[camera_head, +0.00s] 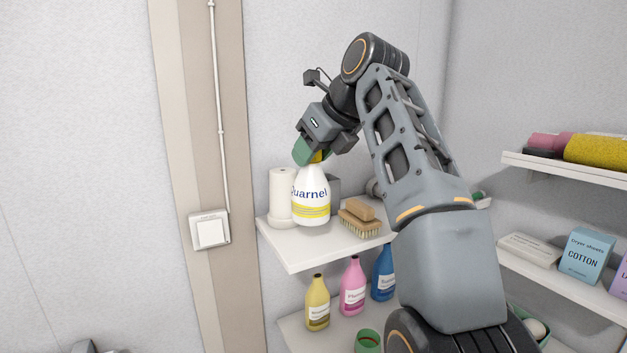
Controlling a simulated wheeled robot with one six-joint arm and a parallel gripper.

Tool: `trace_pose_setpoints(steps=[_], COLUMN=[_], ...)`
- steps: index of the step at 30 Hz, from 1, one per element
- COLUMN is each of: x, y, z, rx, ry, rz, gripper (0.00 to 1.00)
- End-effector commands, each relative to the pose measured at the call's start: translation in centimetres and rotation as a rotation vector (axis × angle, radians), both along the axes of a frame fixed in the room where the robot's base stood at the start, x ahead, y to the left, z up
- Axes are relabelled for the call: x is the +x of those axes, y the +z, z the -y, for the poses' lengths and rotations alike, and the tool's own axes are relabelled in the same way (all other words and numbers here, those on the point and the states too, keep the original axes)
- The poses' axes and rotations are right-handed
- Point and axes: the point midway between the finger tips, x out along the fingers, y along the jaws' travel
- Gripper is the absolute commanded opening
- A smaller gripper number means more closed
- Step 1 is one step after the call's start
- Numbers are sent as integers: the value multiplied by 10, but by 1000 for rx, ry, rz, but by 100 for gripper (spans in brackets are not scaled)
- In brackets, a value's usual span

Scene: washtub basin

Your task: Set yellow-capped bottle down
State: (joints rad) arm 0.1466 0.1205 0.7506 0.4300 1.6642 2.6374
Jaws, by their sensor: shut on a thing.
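The yellow-capped bottle (311,207) is white with a yellow and white label reading "uarnel". It is upright at the upper shelf (294,258), near the shelf's left end. Its base looks level with the shelf top, but I cannot tell for certain whether it touches. My gripper (317,155) comes from above and is shut on the bottle at its yellow cap. Most of the cap is hidden by the fingers.
A white roll (281,196) stands just left of the bottle. A grey container (334,184) is partly hidden behind it. A brush (359,219) lies to the right. Yellow (317,303), pink (352,287) and blue (383,274) bottles stand on the lower shelf. The upper shelf's front is clear.

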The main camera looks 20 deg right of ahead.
Motion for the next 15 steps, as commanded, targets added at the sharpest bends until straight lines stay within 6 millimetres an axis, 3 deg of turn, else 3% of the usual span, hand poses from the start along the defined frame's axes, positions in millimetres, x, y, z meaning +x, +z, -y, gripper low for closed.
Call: trace_pose_setpoints(steps=[6, 15], x=[16, 23], y=[-20, -39], z=[6, 9], rx=[0, 0], ry=[-2, -2], rz=[1, 0], gripper=[0, 0])
